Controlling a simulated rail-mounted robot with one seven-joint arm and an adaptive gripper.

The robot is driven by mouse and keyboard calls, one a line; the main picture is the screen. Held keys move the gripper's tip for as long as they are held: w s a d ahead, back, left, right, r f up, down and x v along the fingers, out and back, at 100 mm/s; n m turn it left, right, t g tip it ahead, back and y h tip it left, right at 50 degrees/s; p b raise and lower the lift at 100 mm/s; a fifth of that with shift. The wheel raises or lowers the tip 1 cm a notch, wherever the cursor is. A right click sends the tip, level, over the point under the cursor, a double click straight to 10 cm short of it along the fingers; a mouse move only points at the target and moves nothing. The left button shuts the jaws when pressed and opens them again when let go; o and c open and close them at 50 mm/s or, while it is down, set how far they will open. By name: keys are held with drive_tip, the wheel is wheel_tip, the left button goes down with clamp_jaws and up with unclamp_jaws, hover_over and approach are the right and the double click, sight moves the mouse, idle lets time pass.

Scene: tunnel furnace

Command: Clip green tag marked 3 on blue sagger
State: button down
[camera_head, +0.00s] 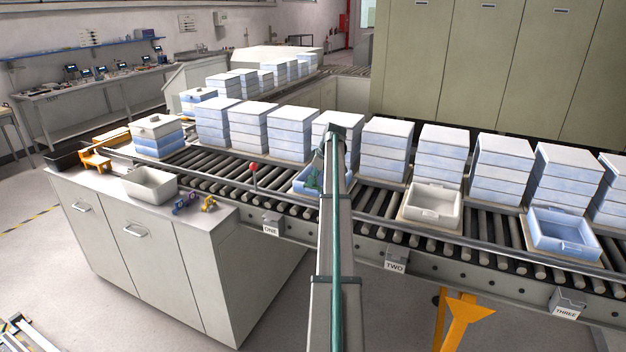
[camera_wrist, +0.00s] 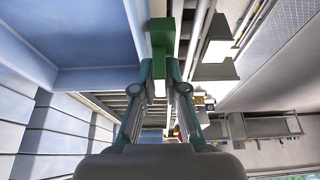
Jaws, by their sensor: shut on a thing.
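My gripper (camera_wrist: 168,90) is shut on a green tag (camera_wrist: 162,42) in the wrist view. The tag is at the edge of a large pale blue wall, the blue sagger (camera_wrist: 95,35); I cannot tell whether it grips the rim. Its number is not readable. In the head view my arm reaches over the conveyor to the open blue sagger (camera_head: 304,186) at station ONE, and my arm hides part of it. Another open blue sagger (camera_head: 562,238) stands at station THREE. A cream sagger (camera_head: 433,206) stands at station TWO.
Stacks of blue saggers with pale lids (camera_head: 387,150) line the conveyor behind. A red-knobbed post (camera_head: 253,167) rises left of my gripper. The cabinet (camera_head: 160,230) holds a grey bin (camera_head: 150,186), and a purple clip (camera_head: 183,204) and a yellow clip (camera_head: 208,203).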

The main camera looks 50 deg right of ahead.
drive_tip(key=shift+f, duration=0.35)
drive_tip(key=c, duration=1.1)
unclamp_jaws()
drive_tip(key=shift+c, duration=0.2)
drive_tip(key=shift+r, duration=0.1)
drive_tip(key=v, duration=1.1)
drive_tip(key=shift+s+r, duration=0.2)
drive_tip(key=shift+r, duration=0.15)
